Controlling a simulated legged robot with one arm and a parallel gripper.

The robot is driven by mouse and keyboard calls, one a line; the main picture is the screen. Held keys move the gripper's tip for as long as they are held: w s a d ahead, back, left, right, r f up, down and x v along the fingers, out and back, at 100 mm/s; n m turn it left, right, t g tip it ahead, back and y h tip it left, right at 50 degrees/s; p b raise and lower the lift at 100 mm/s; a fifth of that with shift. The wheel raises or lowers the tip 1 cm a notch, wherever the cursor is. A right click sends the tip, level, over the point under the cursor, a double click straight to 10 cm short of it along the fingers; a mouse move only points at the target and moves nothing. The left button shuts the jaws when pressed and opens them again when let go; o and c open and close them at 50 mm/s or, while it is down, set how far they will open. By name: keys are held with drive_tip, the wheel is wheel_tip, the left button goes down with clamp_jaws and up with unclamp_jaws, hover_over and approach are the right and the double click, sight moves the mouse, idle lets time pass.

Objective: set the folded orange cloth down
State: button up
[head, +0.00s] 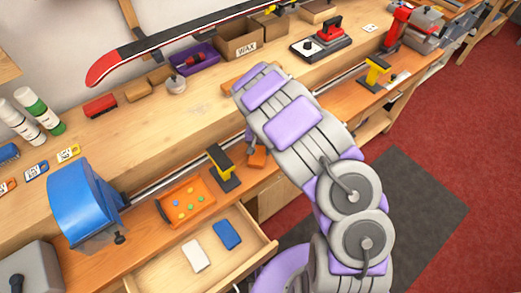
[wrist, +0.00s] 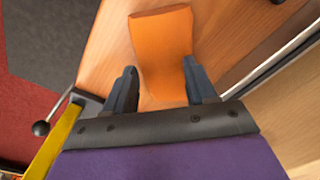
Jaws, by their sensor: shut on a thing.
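The folded orange cloth (wrist: 162,45) is between the two dark fingers of my gripper (wrist: 163,80) in the wrist view. The gripper is shut on it, and the cloth extends beyond the fingertips over a wooden surface. In the head view, a small part of the orange cloth (head: 257,158) shows left of my arm, near the front lower ledge of the bench. My arm hides most of the gripper there. Whether the cloth touches the wood is unclear.
A yellow-and-black clamp (head: 222,165) stands close left of the cloth, on a metal bar (head: 170,179). An orange tray (head: 187,196) with small coloured pieces and an open drawer (head: 160,277) lie farther left. A blue vise part (head: 82,200) is beyond.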

sight(265, 159)
drive_tip(key=shift+s+d+f+g, duration=0.2)
drive_tip(key=shift+s+f, duration=0.15)
drive_tip(key=shift+s, duration=0.15)
drive_tip(key=shift+s+d+f+g, duration=0.2)
drive_tip(key=shift+s+f, duration=0.15)
drive_tip(key=shift+s, duration=0.15)
drive_tip(key=shift+w+a+r+p, duration=0.15)
drive_tip(key=shift+r+p, duration=0.3)
drive_tip(key=shift+r, duration=0.45)
clamp_jaws()
drive_tip(key=shift+s+d+r, duration=0.45)
drive_tip(key=shift+s+d, duration=0.1)
drive_tip(key=shift+d, duration=0.15)
drive_tip(key=s+d+r+p, duration=0.2)
drive_tip(key=s+d, duration=0.6)
drive_tip(key=s, duration=0.2)
drive_tip(key=shift+d+t, duration=0.15)
drive_tip(key=shift+t, duration=0.15)
drive_tip(key=shift+c, duration=2)
unclamp_jaws()
drive_tip(key=shift+w, duration=0.1)
drive_tip(key=o, duration=1.5)
